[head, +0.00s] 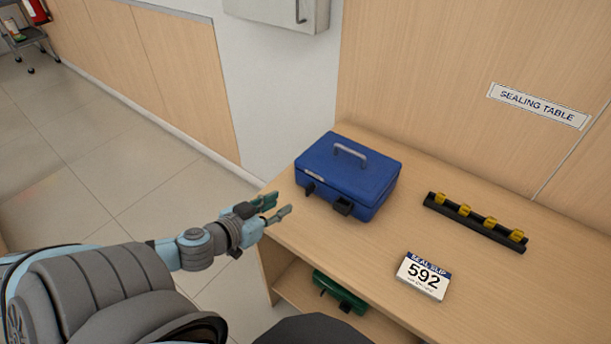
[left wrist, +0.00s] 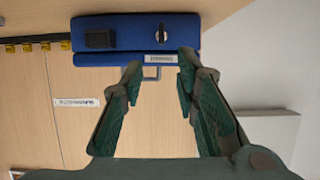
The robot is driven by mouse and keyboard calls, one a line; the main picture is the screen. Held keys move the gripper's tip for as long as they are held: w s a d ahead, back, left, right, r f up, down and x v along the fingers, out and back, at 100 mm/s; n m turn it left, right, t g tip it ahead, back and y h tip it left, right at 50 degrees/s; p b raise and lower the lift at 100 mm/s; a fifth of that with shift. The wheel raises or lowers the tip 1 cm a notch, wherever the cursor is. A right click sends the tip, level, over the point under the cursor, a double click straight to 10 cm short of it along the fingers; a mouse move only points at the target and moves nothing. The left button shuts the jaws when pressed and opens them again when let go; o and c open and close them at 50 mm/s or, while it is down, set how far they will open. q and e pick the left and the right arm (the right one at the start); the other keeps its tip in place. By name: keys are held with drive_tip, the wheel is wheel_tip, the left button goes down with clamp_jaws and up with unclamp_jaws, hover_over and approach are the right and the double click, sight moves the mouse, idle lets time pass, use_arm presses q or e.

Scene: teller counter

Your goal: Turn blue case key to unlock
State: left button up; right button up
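The blue case (head: 348,174) stands shut on the table, its grey handle (head: 350,150) on the lid. On its front face are a key (head: 310,188) at the left and a black latch block (head: 343,205) to the right. In the left wrist view, which is upside down, the blue case (left wrist: 130,36) shows the key (left wrist: 161,33) and the black block (left wrist: 100,38). My left gripper (head: 281,206) is open and empty, just left of the case and apart from it; its spread fingers (left wrist: 160,82) also show in the left wrist view. My right gripper is not in view.
A seal slip reading 592 (head: 423,276) and a black rack with several yellow pieces (head: 475,221) lie on the wooden table (head: 370,250). A green case (head: 340,292) sits on the lower shelf. Bare tabletop lies in front of the blue case.

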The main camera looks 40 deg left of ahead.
use_arm(q)
drive_tip(key=b, duration=0.7)
approach(306, 191)
drive_tip(key=x, duration=0.2)
drive_tip(key=f+x, duration=0.1)
drive_tip(key=x, duration=0.1)
drive_tip(key=shift+s, duration=0.1)
drive_tip(key=b+x, duration=0.2)
drive_tip(key=x, duration=0.1)
drive_tip(key=b+x, duration=0.1)
drive_tip(key=shift+w+r, duration=0.25)
drive_tip(key=shift+w, duration=0.7)
drive_tip(key=shift+c, duration=0.4)
clamp_jaws()
